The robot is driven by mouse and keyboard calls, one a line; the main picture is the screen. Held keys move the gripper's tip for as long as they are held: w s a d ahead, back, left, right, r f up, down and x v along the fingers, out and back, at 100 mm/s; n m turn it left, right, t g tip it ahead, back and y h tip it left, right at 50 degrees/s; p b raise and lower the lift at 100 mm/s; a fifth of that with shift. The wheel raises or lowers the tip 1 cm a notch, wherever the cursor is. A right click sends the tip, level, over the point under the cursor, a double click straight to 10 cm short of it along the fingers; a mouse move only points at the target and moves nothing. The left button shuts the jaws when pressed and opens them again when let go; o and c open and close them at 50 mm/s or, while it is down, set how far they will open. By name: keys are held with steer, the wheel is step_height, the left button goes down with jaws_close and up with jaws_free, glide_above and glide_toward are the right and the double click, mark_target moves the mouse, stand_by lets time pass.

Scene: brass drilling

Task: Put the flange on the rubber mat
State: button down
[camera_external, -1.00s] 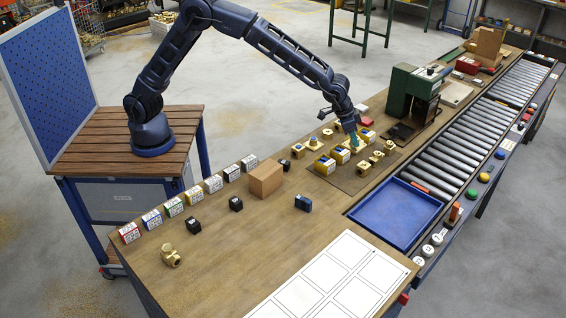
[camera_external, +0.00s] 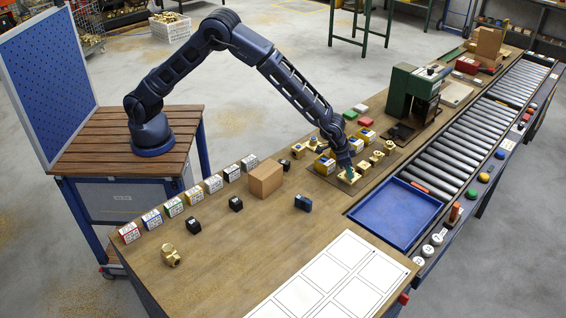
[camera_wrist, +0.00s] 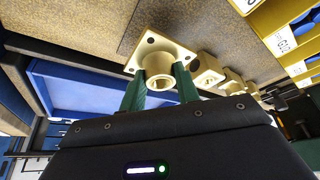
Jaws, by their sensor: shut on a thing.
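A brass flange (camera_wrist: 158,62) with a square, holed plate and a short tube sits between the green fingers of my gripper (camera_wrist: 160,88). My gripper is shut on its tube. In the external view my gripper (camera_external: 348,176) is low over the near part of the dark rubber mat (camera_external: 328,179), and the flange (camera_external: 352,179) shows at its tip. I cannot tell whether the flange touches the mat.
A blue tray (camera_external: 400,215) lies right of the mat, beside a roller conveyor (camera_external: 455,140). White sheets (camera_external: 335,285) lie in front. The bench between is clear.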

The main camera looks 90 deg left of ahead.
steer(key=shift+f, duration=1.7)
steer(key=shift+f, duration=0.15)
steer(key=c, duration=1)
jaws_free()
steer(key=shift+c, duration=0.2)
